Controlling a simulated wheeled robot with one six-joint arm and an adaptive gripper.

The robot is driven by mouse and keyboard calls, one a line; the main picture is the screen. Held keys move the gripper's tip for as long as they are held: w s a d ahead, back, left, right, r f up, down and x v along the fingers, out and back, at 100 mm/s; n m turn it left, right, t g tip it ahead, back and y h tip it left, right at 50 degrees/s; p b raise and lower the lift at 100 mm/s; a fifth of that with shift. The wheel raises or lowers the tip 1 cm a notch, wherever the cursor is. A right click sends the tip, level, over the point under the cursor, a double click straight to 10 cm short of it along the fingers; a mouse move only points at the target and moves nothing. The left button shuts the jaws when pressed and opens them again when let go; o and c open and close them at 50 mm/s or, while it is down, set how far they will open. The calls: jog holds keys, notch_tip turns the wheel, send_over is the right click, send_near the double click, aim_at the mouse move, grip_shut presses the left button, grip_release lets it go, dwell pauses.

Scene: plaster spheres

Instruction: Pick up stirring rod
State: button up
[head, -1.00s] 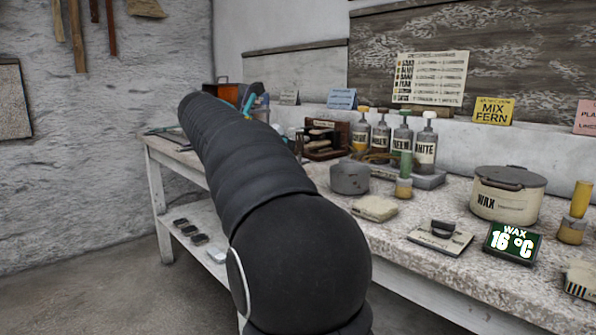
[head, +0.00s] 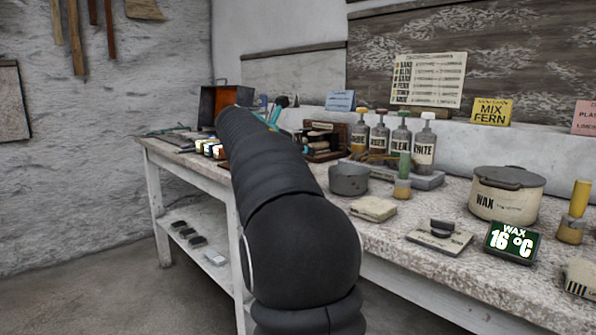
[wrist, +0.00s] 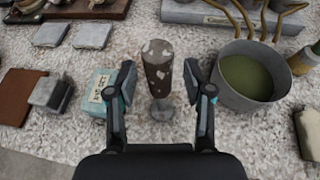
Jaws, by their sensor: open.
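In the wrist view my gripper (wrist: 159,80) is open, its two fingers pointing away over the speckled benchtop. A tall, dark, mottled piece (wrist: 158,72) with pale patches and a clear round foot stands upright in the gap between the fingers, apart from both. I cannot tell whether it is the stirring rod; no other plain rod is clear to me. A grey pot (wrist: 226,89) with green contents is close to the right finger, and it also shows in the head view (head: 349,182). In the head view my arm hides most of the gripper area.
A pale teal labelled block (wrist: 98,84) is beside the left finger. A grey block (wrist: 49,93) and a brown flat piece (wrist: 19,90) lie farther left. Two grey tiles (wrist: 92,35) and a bottle rack (wrist: 215,14) are behind. A wax pot (head: 507,200) stands at right.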

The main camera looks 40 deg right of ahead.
grip_shut()
jog(key=shift+r+p, duration=0.35)
jog(key=shift+r, duration=0.45)
jog(key=r, duration=0.1)
jog(key=r+p, duration=0.1)
jog(key=r, duration=0.1)
jog(key=shift+s, duration=0.4)
jog(key=s+a+r, duration=0.2)
jog(key=s+r, duration=0.4)
jog(key=s, duration=0.4)
jog(key=d, duration=0.9)
jog(key=shift+s+r+b, duration=0.3)
jog(key=shift+s+b, duration=0.05)
